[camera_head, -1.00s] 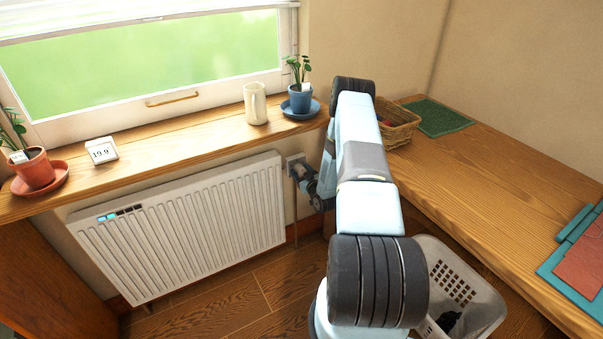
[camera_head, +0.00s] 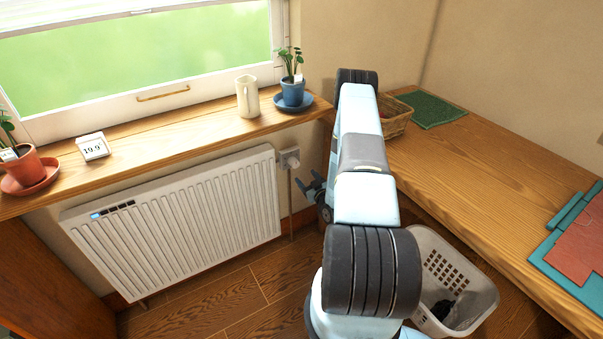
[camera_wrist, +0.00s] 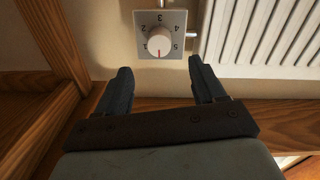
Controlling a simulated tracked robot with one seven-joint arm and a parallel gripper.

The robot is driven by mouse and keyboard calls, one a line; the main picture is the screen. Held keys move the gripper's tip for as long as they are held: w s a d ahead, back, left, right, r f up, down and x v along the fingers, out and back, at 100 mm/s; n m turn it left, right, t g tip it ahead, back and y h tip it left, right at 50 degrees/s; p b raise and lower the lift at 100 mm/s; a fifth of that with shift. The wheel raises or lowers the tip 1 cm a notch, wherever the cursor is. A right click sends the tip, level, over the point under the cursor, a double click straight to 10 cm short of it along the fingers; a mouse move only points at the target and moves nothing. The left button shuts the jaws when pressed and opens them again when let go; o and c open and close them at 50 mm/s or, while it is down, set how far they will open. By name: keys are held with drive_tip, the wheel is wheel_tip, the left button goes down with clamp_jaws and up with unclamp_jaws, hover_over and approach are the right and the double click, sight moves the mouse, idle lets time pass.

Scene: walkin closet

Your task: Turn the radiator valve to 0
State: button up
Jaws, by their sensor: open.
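The radiator valve (camera_wrist: 160,36) is a square grey plate with a round white knob (camera_wrist: 160,42) in the wrist view. A short red mark on the knob points down in the picture; the digit there cannot be read. In the head view the valve (camera_head: 290,158) is on the wall at the radiator's right end. My gripper (camera_wrist: 160,70) is open and empty. Its fingertips are just below the knob in the wrist view, apart from it. In the head view my gripper (camera_head: 308,184) is below and right of the valve.
The white radiator (camera_head: 185,220) is left of the valve, under the wooden sill (camera_head: 190,130) with pots and a jug (camera_head: 247,96). A wooden counter (camera_head: 480,165) and a white basket (camera_head: 480,300) are on the right.

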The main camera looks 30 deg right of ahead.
drive_tip(key=s, duration=0.3)
drive_tip(key=shift+s, duration=0.1)
idle(0.5)
